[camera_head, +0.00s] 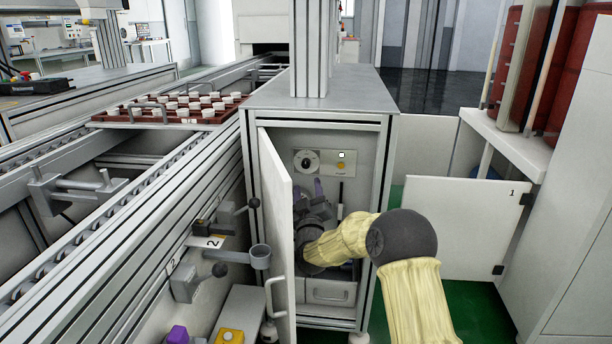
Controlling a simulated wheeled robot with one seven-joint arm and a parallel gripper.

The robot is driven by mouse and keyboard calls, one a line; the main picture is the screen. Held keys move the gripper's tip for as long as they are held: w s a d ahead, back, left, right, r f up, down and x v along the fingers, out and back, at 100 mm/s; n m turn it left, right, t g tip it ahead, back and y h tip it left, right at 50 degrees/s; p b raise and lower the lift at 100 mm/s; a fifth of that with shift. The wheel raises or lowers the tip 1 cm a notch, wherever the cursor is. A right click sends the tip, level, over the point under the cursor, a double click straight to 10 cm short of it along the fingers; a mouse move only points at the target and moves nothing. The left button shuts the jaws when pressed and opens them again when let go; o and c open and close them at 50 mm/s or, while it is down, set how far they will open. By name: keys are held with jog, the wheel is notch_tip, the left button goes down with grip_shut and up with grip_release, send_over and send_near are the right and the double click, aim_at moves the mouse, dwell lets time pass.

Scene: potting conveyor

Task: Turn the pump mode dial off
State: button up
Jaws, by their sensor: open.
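The likely pump mode dial (307,160) is a round, pale knob with a dark mark, on a light panel at the top of the open cabinet. The picture is too small to read its setting. My gripper (309,196) is inside the cabinet, a little below the dial and apart from it in the picture. It is open, with purplish fingers pointing up and inward. My wrist and yellow-sleeved arm hide much of the cabinet's lower inside.
The cabinet door (278,215) stands open at the left of my arm. A yellow button (341,165) and a small white light (341,155) sit right of the dial. A conveyor with a red tray (130,115) of pots runs along the left. A drawer (330,291) lies below.

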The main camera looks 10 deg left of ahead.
aim_at(306, 166)
jog(key=shift+b+x, duration=1.25)
jog(key=shift+x, duration=2.65)
jog(key=shift+c, duration=0.5)
jog(key=c, duration=0.9)
